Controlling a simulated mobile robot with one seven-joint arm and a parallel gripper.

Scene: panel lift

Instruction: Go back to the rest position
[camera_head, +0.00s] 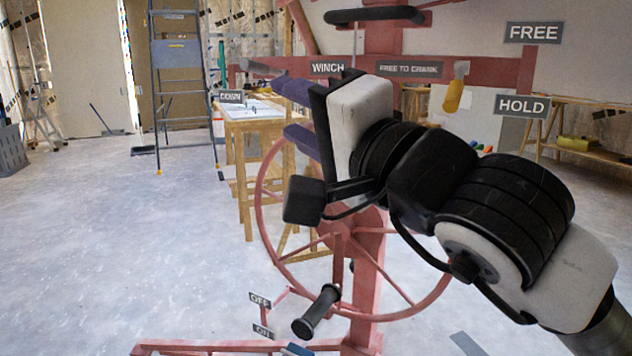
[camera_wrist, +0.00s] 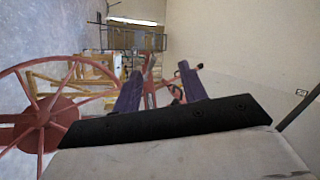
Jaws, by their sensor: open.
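My gripper (camera_head: 282,108) is in the upper middle of the head view, its two purple fingers spread apart and pointing left. Nothing shows between them; it also shows open and empty in the wrist view (camera_wrist: 160,70). The red panel lift stands behind and below my gripper, with its large spoked wheel (camera_head: 262,215) partly hidden by my arm. A black crank handle (camera_head: 318,312) sticks out at the wheel's lower part. A lever with a yellow grip (camera_head: 454,96) hangs from the red crossbar (camera_head: 490,74), right of the "FREE TO CRANK" plate (camera_head: 408,69). The wheel also shows at left in the wrist view (camera_wrist: 35,125).
A wooden table (camera_head: 247,118) stands behind the wheel, and a blue stepladder (camera_head: 182,90) is farther back. Another wooden bench (camera_head: 590,112) is at right. The red base (camera_head: 210,346) lies low in front, near the OFF and ON labels.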

